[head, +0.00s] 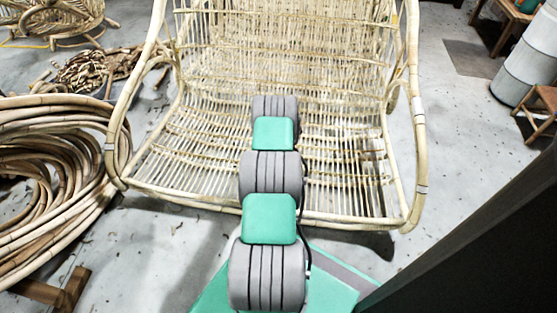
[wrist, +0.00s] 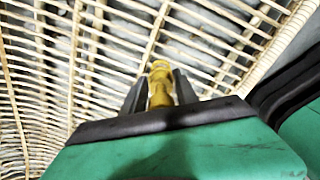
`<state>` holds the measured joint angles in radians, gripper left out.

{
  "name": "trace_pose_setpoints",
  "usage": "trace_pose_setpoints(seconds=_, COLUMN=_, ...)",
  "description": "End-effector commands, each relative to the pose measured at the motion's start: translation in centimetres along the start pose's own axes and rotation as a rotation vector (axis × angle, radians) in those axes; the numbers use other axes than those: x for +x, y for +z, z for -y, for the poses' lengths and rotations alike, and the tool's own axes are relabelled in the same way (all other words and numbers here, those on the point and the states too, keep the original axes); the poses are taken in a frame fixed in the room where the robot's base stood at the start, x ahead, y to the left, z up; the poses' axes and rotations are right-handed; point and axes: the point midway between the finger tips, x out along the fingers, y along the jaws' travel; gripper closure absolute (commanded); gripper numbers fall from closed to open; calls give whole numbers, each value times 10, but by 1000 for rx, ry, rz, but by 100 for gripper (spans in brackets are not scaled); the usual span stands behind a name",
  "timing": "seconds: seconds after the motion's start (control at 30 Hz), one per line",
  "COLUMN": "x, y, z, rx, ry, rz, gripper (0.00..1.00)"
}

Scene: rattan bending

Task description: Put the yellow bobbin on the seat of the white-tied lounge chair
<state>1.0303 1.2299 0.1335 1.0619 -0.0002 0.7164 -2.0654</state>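The lounge chair (head: 340,150) of pale rattan stands in front of me, with white ties on its arm loops. Its slatted rattan (wrist: 60,60) fills the background of the wrist view. The yellow bobbin (wrist: 160,82) shows between the two dark fingers of my gripper (wrist: 160,88), which are closed on its sides. Slats show beyond the bobbin; I cannot tell whether it touches them. In the head view my arm reaches out over the seat and hides the gripper and the bobbin.
A big coil of rattan poles (head: 50,180) lies at the left, with a heap of offcuts (head: 95,72) behind it. A grey drum (head: 530,55) and a wooden stool (head: 540,105) stand at the right. A dark slanted panel fills the lower right. Bare floor shows around the chair.

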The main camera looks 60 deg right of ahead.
Motion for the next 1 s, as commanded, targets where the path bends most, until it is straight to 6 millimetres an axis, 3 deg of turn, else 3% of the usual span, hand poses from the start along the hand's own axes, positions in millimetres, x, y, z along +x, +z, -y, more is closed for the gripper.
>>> trace_pose_setpoints(seconds=0.13, x=0, y=0, z=0, rx=0, ry=0, rz=0, gripper=53)
trace_pose_setpoints(seconds=0.47, x=-10, y=0, z=-1, rx=0, ry=1, rz=1, gripper=53)
trace_pose_setpoints(seconds=0.8, x=-95, y=0, z=-1, rx=0, ry=2, rz=1, gripper=53)
trace_pose_setpoints(seconds=1.0, x=-121, y=0, z=0, rx=0, ry=0, rz=0, gripper=53)
